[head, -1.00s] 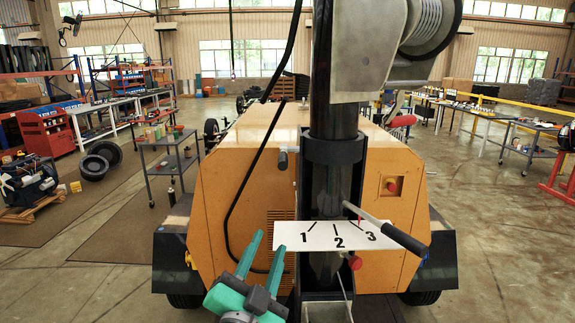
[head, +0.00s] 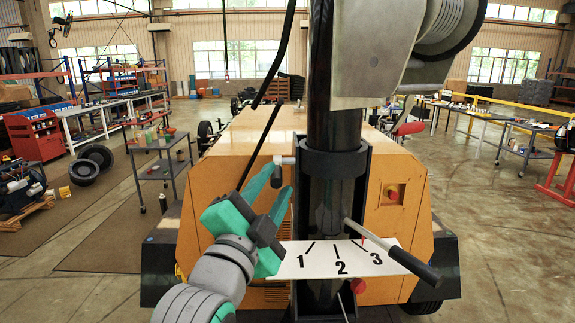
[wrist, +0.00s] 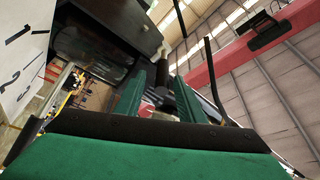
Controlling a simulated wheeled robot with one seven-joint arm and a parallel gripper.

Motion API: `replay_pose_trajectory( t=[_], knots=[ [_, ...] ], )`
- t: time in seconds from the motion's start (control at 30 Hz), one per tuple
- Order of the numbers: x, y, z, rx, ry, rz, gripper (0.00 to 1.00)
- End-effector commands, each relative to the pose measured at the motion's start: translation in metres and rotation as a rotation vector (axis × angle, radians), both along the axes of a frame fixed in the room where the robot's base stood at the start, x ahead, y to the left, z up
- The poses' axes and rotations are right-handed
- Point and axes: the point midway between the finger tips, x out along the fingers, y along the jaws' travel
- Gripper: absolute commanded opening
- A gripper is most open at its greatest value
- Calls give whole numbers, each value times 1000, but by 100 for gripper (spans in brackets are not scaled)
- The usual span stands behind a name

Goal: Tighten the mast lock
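The mast (head: 334,100) is a dark upright column in a black collar in the head view. A small handle (head: 284,160), which I take for the mast lock, sticks out left of the collar, with a light shaft and a dark grip. My green gripper (head: 279,178) is raised in front of it, fingers apart and tips beside the grip. I cannot tell whether they touch it. The wrist view shows the green fingers (wrist: 143,92) spread, with dark parts near their tips. A white plate marked 1, 2, 3 (head: 325,262) lies below, with a black-gripped lever (head: 415,265) near 3.
The orange housing (head: 230,180) stands behind the mast, with a red button (head: 392,193) on its right. A black cable (head: 262,145) hangs down close to my gripper. A grey winch drum (head: 450,25) sits at the upper right.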

Motion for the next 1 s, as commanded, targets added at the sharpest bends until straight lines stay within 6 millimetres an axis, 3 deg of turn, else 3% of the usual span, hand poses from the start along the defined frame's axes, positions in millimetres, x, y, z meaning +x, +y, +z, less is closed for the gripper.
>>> replay_pose_trajectory(
  t=[0.2, 0.4, 0.83, 1.0],
  knots=[
    [37, -10, 8, -1, 3, 3, 36],
    [59, -24, 13, -2, 2, -6, 36],
    [68, -28, 15, -1, 1, -7, 36],
    [68, -27, 15, -1, 2, -6, 0]
  ],
)
